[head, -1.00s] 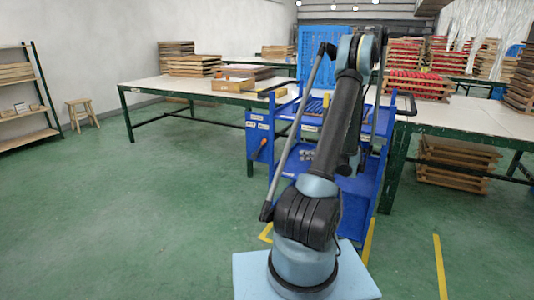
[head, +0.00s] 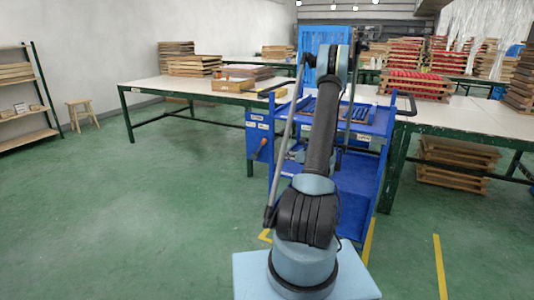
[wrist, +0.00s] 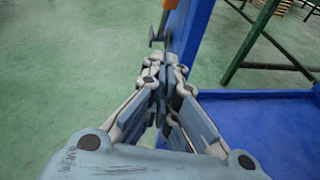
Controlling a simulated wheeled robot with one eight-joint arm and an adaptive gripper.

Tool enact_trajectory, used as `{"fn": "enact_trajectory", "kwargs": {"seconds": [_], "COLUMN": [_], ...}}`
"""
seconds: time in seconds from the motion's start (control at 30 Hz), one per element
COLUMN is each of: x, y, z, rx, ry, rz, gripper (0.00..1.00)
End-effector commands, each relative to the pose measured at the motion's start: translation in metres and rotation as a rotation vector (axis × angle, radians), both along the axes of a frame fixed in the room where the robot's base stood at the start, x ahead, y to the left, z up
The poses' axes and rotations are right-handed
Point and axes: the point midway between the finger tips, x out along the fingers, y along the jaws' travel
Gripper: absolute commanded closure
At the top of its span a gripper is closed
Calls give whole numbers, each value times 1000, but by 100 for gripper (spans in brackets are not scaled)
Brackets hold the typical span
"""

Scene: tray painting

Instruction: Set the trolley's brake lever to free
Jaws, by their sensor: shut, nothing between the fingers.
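The blue trolley (head: 259,138) stands in front of the tables. In the wrist view the orange-gripped lever (wrist: 169,5) shows at the top, left of the trolley's blue panel (wrist: 193,32). My gripper (wrist: 163,72) is shut and empty, with its fingertips just below the lever in the picture. I cannot tell whether they touch it. In the head view my arm hides most of the gripper.
The trolley's blue lower shelf (wrist: 262,108) lies right of my gripper in the wrist view. A long table (head: 160,88) with stacked wooden trays stands behind left, another table (head: 470,115) to the right. The green floor on the left is clear.

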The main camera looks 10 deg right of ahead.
Motion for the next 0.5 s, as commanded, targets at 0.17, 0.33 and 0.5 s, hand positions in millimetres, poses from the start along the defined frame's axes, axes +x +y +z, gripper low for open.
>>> {"fn": "enact_trajectory", "kwargs": {"seconds": [0.17,0.33,0.5], "x": [22,42,59], "y": [24,44,61], "z": [-9,-17,-13], "rx": [-1,-1,0], "ry": [0,0,-1], "rz": [3,3,1], "gripper": [100,100,100]}}
